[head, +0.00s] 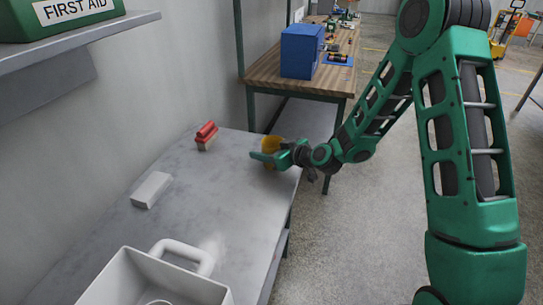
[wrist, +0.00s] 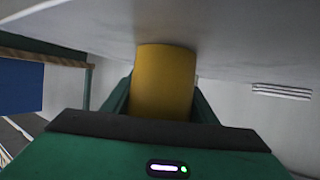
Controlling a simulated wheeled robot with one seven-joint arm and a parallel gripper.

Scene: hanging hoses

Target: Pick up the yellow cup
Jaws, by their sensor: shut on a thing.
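The yellow cup (head: 270,147) is at the far right edge area of the grey table in the head view, partly hidden behind my gripper (head: 268,159). In the wrist view the cup (wrist: 163,82) is between the two green fingers of my gripper (wrist: 160,100), which are shut on its sides. The cup's end meets or lies very near the table surface in that view; I cannot tell whether it touches.
The grey table (head: 224,215) holds a red-handled brush (head: 206,136), a white block (head: 151,189) and a white handled bin (head: 160,275). A wooden bench (head: 262,70) with a blue box (head: 301,50) stands behind. A shelf with a first-aid box (head: 60,18) overhangs at left.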

